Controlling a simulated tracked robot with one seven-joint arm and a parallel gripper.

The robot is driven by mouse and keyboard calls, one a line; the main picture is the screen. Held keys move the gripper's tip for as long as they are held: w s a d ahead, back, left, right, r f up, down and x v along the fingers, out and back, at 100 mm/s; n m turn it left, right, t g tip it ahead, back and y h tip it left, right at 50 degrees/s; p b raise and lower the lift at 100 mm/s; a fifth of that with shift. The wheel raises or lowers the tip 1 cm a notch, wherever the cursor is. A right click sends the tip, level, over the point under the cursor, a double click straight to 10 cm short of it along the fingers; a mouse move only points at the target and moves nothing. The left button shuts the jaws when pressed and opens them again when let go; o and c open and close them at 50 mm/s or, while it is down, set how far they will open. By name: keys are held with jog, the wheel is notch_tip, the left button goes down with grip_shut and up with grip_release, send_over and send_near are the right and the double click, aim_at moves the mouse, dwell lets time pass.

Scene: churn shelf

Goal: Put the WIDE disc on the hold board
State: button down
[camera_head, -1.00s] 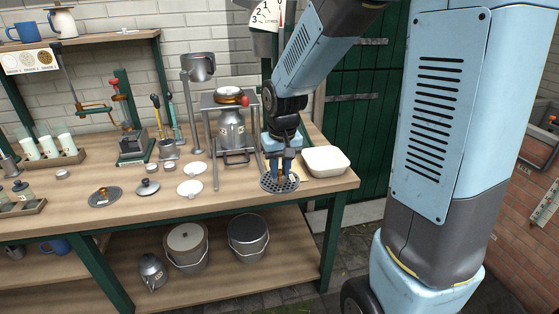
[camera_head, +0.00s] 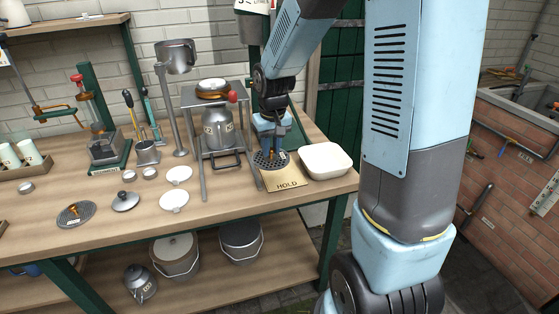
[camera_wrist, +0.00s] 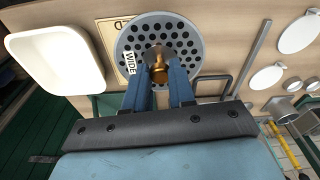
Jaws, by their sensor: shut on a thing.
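The WIDE disc is a round grey perforated plate with a brass knob and a "WIDE" label; it shows in the wrist view (camera_wrist: 194,38) and the head view (camera_head: 261,161). My gripper (camera_head: 271,150) is shut on its brass knob, seen close up in the wrist view (camera_wrist: 161,76). The tan hold board (camera_head: 288,184), lettered "HOLD", lies at the table's front right. The disc overlaps the board's rear-left part in the head view. The board's corner (camera_wrist: 107,32) shows beside the disc in the wrist view. Whether the disc touches the board cannot be told.
A white tub (camera_head: 326,161) stands just right of the board. A metal stand (camera_head: 203,150) with a can (camera_head: 220,131) is close on the left.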

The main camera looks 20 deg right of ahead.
jog(key=w, duration=0.1)
jog(key=w+d+f, duration=0.1)
jog(key=w+d, duration=0.1)
jog(key=shift+f, duration=0.3)
jog(key=w+d+f, duration=0.1)
jog(key=f, duration=0.1)
jog(key=w+d+f, duration=0.1)
jog(key=f, duration=0.1)
jog(key=w+d+f, duration=0.1)
jog(key=w+f, duration=0.1)
jog(key=shift+w, duration=0.1)
notch_tip(320, 180, down, 3)
jog(key=shift+w+f, duration=0.1)
jog(key=c, duration=0.9)
grip_release()
jog(key=shift+c, duration=0.2)
